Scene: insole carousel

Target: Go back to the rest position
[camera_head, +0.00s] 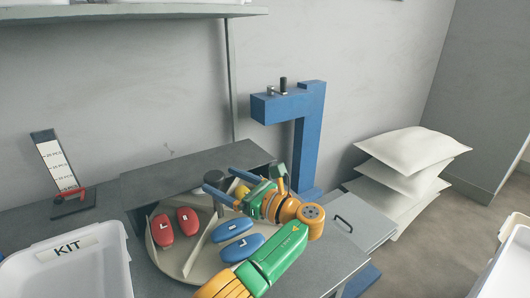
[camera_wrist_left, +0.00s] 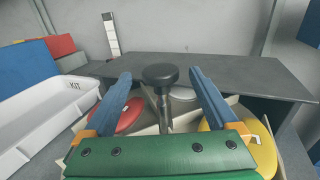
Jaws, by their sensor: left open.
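My left gripper (camera_head: 219,181) is open over the round carousel tray (camera_head: 172,262) on the grey table. In the left wrist view its two blue fingers (camera_wrist_left: 160,74) stand wide apart. A black round knob on a post (camera_wrist_left: 160,76) shows between them, and I cannot tell whether they touch it. Two red insoles (camera_head: 175,227) lie in the left section of the carousel and two blue insoles (camera_head: 237,238) in the front section. A yellow piece (camera_head: 240,191) is partly hidden behind the gripper. My right gripper is not in view.
A white KIT bin (camera_head: 68,270) stands at the left. A raised dark plate (camera_head: 180,172) covers the back of the carousel. A blue post (camera_head: 308,135) rises behind, and white sacks (camera_head: 410,152) are stacked at the right. A shelf (camera_head: 130,12) hangs above.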

